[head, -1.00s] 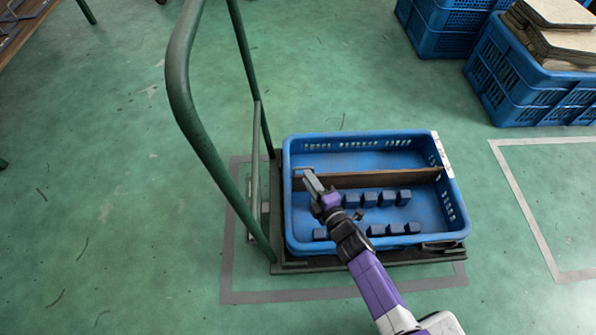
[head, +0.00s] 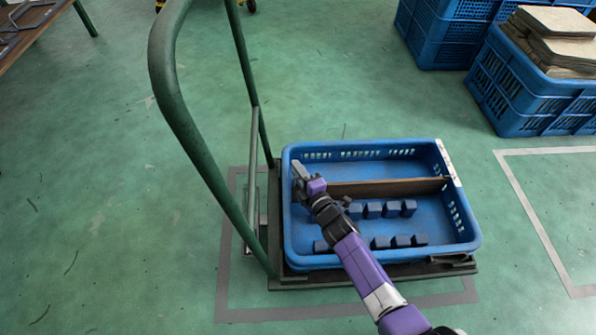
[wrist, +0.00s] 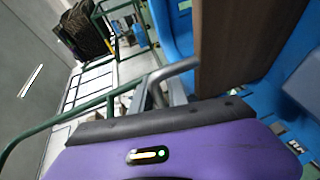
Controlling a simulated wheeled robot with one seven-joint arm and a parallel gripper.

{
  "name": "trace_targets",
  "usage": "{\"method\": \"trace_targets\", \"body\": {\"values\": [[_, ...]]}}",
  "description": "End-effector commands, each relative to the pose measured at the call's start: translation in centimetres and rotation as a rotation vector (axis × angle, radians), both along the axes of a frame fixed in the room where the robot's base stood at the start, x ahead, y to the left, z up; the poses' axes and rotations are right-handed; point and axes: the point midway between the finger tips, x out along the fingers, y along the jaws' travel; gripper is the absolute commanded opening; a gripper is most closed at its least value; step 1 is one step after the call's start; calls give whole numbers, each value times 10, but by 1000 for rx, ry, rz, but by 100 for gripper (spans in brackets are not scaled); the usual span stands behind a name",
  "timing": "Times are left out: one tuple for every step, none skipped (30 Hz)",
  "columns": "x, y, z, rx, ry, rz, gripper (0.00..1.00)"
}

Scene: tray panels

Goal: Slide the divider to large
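The blue tray (head: 467,232) holds a brown divider (head: 395,187) that runs left to right across it. In the wrist view the divider (wrist: 235,45) is a broad brown board right of the grey fingers (wrist: 168,84). How far apart the fingers are is unclear. A white label strip (head: 447,162) lies on the tray's right rim; its writing is unreadable.
Several dark blue blocks (head: 374,210) stand in two rows in the near compartment; the far compartment (head: 385,168) looks empty. The tray rests on a dark cart (head: 375,279) with a green handle (head: 185,110) at left. Blue crates (head: 540,100) stand at upper right.

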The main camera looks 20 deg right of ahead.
Motion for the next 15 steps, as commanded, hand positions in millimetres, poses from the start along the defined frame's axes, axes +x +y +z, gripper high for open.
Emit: {"method": "trace_targets", "body": {"values": [[0, 0, 0, 0, 0, 0, 20], [0, 0, 0, 0, 0, 0, 14], [0, 0, 0, 0, 0, 0, 6], [0, 0, 0, 0, 0, 0, 0], [0, 0, 0, 0, 0, 0, 0], [0, 0, 0, 0, 0, 0, 0], [0, 0, 0, 0, 0, 0, 0], [0, 0, 0, 0, 0, 0, 0], [0, 0, 0, 0, 0, 0, 0], [0, 0, 0, 0, 0, 0, 0], [0, 0, 0, 0, 0, 0, 0], [0, 0, 0, 0, 0, 0, 0], [0, 0, 0, 0, 0, 0, 0], [0, 0, 0, 0, 0, 0, 0], [0, 0, 0, 0, 0, 0, 0]]}}
